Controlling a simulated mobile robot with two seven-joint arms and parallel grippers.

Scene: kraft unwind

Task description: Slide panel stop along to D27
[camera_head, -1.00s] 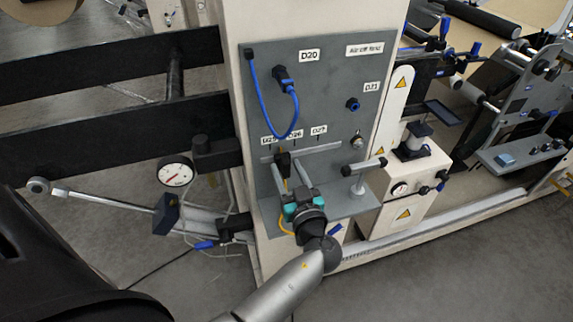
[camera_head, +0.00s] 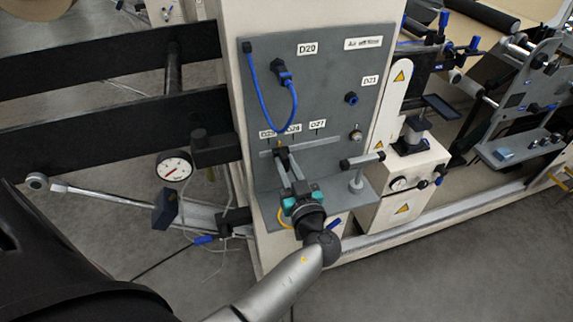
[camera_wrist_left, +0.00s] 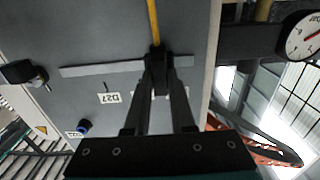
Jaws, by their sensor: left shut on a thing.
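The panel stop (camera_head: 282,156) is a small dark block on the pale horizontal rail (camera_head: 318,143) of the grey panel. It sits below the D25 and D26 labels, to the left of the D27 label (camera_head: 318,124). My left gripper (camera_head: 284,163) is shut on the stop, its fingers reaching up from below. In the left wrist view the stop (camera_wrist_left: 158,62) is between the fingertips, and the D27 label (camera_wrist_left: 110,98) is upside down to the left. The fingers partly hide the stop. My right gripper is not in view.
A yellow cable (camera_wrist_left: 153,20) runs at the stop. A post with a black-ended crossbar (camera_head: 358,178) stands right of my gripper on the panel's ledge. A blue hose (camera_head: 263,95) hangs above the rail. A dial gauge (camera_head: 174,167) is at the left. The rail towards D27 looks clear.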

